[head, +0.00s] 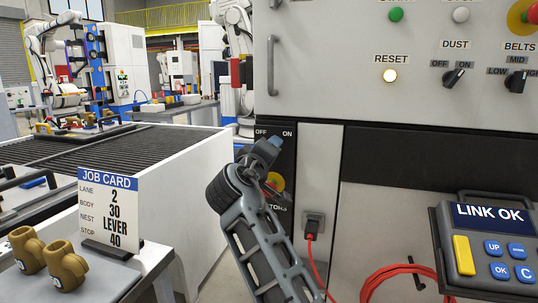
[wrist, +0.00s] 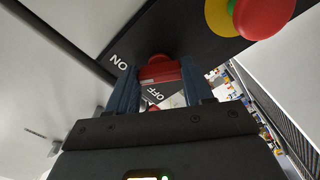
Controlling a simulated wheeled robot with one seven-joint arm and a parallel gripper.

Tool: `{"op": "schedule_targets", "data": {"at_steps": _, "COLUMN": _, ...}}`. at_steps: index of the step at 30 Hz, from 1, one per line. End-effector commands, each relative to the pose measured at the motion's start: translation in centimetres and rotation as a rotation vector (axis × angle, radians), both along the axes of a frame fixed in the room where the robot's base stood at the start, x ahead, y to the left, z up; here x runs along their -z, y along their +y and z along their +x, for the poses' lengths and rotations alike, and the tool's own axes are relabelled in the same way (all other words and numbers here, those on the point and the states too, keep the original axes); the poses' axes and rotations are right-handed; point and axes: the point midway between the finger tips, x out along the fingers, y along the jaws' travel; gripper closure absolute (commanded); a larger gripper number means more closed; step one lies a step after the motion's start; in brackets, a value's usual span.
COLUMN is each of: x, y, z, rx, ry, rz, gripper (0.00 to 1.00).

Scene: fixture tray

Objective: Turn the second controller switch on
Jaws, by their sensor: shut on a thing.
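A black switch panel (head: 286,157) on the cabinet front carries OFF and ON labels at its top. My gripper (head: 268,146) is at this panel just below the labels and hides the switch in the head view. In the wrist view, my gripper (wrist: 158,78) is shut on a red switch handle (wrist: 160,70), with one blue-grey finger on each side. ON is printed left of the handle and OFF just below it in that view. Which label the handle points to, I cannot tell.
A red stop button on yellow (wrist: 262,14) sits close to the switch. Above are a lit RESET button (head: 390,76), DUST knob (head: 453,78) and BELTS knob (head: 516,82). A pendant (head: 490,245) reads LINK OK. A red cable (head: 312,250) hangs from a socket. A conveyor (head: 180,160) stands left.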

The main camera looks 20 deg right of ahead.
Motion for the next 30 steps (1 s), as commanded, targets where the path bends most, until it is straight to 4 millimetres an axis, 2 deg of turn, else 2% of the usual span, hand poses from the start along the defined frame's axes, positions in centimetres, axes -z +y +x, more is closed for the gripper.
{"op": "schedule_targets", "data": {"at_steps": 5, "x": 0.2, "y": 0.0, "z": 0.0, "rx": -0.001, "ry": 0.002, "rz": 0.003, "gripper": 0.79}}
{"op": "schedule_targets", "data": {"at_steps": 6, "x": 0.2, "y": 0.0, "z": 0.0, "rx": 0.0, "ry": 0.002, "rz": 0.003, "gripper": 0.48}}
{"op": "schedule_targets", "data": {"at_steps": 14, "x": 0.1, "y": 0.0, "z": 0.0, "rx": 0.0, "ry": 0.002, "rz": 0.001, "gripper": 0.23}}
{"op": "schedule_targets", "data": {"at_steps": 23, "x": 0.1, "y": 0.3, "z": -0.3, "rx": -0.001, "ry": 0.001, "rz": 0.001, "gripper": 0.23}}
{"op": "schedule_targets", "data": {"at_steps": 30, "x": 0.1, "y": 2.4, "z": -3.0, "rx": -0.003, "ry": 0.001, "rz": 0.0, "gripper": 0.23}}
